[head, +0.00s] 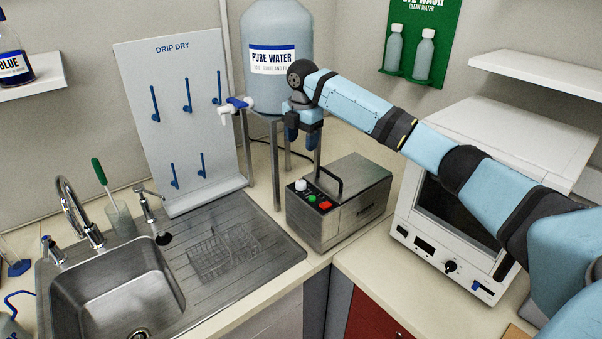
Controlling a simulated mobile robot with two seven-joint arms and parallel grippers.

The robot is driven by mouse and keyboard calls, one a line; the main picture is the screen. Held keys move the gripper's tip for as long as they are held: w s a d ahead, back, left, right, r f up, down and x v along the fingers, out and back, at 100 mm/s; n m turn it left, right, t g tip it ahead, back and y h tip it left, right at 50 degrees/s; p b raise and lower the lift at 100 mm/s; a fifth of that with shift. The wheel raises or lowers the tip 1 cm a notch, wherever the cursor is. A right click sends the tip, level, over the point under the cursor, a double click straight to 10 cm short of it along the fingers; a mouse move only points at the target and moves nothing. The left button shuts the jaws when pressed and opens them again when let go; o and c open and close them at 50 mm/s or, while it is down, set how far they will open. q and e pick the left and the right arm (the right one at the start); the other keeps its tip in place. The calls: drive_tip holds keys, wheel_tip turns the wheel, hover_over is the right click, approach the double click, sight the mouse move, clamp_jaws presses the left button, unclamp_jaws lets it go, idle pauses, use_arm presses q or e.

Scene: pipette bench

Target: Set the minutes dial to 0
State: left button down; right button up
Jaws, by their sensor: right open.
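A steel box-shaped device (345,205) stands on the counter right of the sink. Its sloped front panel carries a small white dial (300,185), a green button (311,198) and a red button (325,205). The dial's markings are too small to read, so I cannot tell its setting or whether it is the minutes dial. My right gripper (303,136) points down above the device's front end, open and empty, apart from the white dial. A black knob (450,267) sits on the white oven's front. My left gripper is not in view.
A black handle (338,182) rises from the steel device's top. A pure water tank (277,50) on a metal stand is behind my right gripper. The white oven (480,150) stands under my right arm. A sink (120,292) with a wire basket (208,257) beside it is at left.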

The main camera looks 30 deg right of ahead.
sight(301, 182)
wheel_tip(301, 182, down, 13)
drive_tip(key=m+p, duration=0.1)
drive_tip(key=m, duration=0.1)
drive_tip(key=shift+w+m, duration=0.15)
drive_tip(key=shift+m, duration=0.25)
drive_tip(key=shift+f, duration=0.45)
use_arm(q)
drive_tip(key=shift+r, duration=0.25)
